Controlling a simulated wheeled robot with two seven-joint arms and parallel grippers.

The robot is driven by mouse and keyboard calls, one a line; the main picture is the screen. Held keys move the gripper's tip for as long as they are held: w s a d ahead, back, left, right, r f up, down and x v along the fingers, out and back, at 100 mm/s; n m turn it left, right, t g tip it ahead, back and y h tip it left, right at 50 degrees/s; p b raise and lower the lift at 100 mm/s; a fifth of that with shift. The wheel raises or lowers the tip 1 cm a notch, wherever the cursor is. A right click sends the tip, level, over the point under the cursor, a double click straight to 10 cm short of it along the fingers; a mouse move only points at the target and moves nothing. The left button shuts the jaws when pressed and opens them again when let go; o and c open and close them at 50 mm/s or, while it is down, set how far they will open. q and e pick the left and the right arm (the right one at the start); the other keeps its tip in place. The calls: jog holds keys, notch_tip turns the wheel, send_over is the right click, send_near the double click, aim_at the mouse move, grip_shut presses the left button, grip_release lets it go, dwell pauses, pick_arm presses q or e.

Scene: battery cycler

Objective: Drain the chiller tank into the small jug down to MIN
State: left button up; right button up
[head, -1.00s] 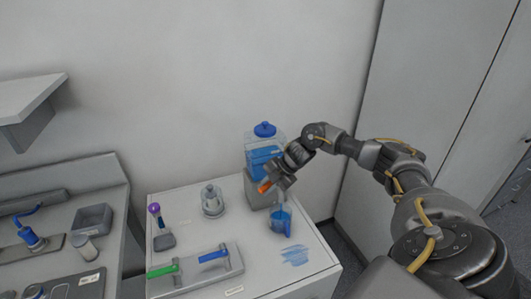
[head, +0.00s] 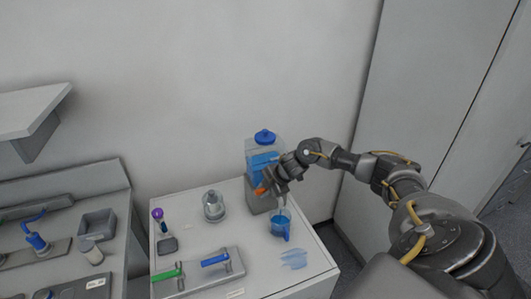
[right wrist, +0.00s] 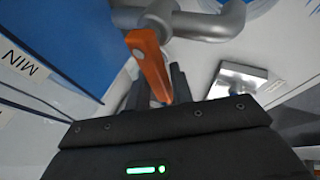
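The chiller tank (head: 264,163) is a clear box with a blue lid and blue liquid, standing on a grey block (head: 257,197) against the wall. My right gripper (head: 266,187) is in front of it at the orange tap lever (head: 260,190). In the right wrist view the orange lever (right wrist: 150,65) lies between my fingers (right wrist: 158,92), which appear closed on it. A MIN label (right wrist: 20,62) shows beside the tank's blue liquid. The small jug (head: 281,226), clear with blue liquid in it, stands upright below my gripper. My left gripper is not in view.
A grey bench (head: 60,215) is farther left.

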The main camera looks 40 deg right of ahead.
jog(key=shift+w+r+m, duration=0.2)
jog(key=shift+m, duration=0.2)
jog(key=shift+w+f+h, duration=0.1)
jog(key=shift+f+h, duration=0.05)
jog(key=shift+h, duration=0.15)
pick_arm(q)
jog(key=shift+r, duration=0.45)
pick_arm(e)
jog(key=shift+w+d, duration=0.1)
jog(key=shift+w, duration=0.05)
jog(key=shift+o, duration=1.2)
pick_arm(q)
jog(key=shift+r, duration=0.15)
